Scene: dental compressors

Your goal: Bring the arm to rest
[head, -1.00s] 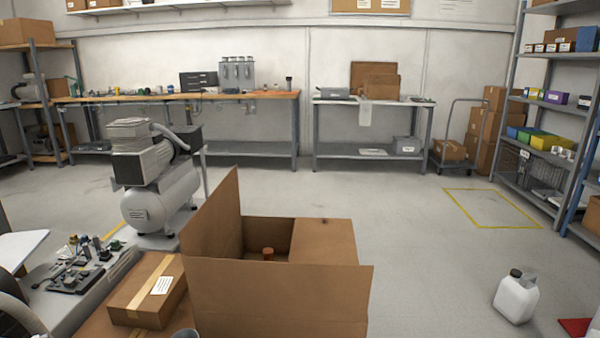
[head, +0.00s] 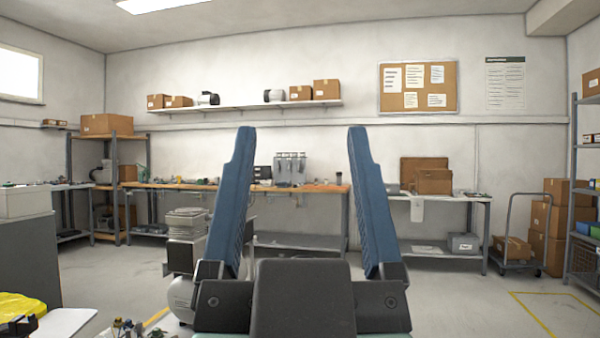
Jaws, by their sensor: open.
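My gripper (head: 302,140) stands upright in the middle of the head view, close to the camera. Its two blue fingers are spread wide apart and point up, with nothing between them. The dark palm and part of the wrist show at the bottom edge. The rest of my arm is out of view. The gripper touches nothing that I can see. It hides part of the compressor (head: 183,255) and of the long workbench behind it.
The long workbench (head: 170,186) and a smaller table (head: 470,200) stand along the back wall. A shelf rack (head: 115,185) is at left, a hand cart (head: 515,262) with boxes at right. Small parts (head: 128,327) lie at lower left. Floor at right is open.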

